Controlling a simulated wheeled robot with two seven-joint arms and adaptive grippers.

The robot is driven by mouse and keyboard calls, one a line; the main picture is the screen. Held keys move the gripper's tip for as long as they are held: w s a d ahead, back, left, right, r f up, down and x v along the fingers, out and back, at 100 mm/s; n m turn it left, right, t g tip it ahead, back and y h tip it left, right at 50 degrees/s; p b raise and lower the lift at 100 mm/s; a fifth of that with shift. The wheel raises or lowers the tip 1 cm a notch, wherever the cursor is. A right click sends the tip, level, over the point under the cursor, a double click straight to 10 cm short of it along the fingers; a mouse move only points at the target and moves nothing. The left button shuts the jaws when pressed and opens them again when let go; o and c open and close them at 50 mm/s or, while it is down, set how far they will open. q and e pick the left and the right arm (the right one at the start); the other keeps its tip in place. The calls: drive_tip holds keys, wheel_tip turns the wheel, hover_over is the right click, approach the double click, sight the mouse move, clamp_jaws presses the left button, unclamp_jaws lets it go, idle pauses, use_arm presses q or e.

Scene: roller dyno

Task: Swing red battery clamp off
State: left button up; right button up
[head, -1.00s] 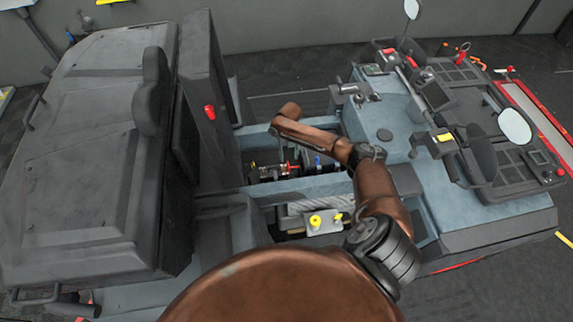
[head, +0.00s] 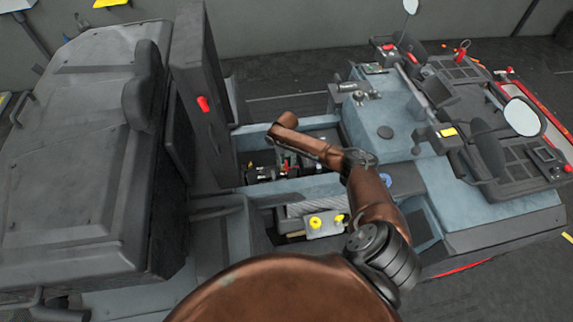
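A small red part (head: 284,168), which looks like the red battery clamp, sits in the open bay of the vehicle, among dark and metallic parts. My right arm reaches over the bay from the lower right, and its bronze wrist bends down into it. My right gripper (head: 291,163) is a small dark shape close to the red part, partly hidden under my forearm. I cannot tell whether it touches the red part or whether its fingers are open or shut. My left gripper is not in view.
A tall dark panel with a red knob (head: 203,104) stands left of the bay, beside the raised dark hood (head: 80,150). Yellow knobs (head: 315,222) sit on a block nearer me. The blue-grey deck (head: 440,200) and a control console (head: 520,165) lie right.

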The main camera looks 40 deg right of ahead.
clamp_jaws()
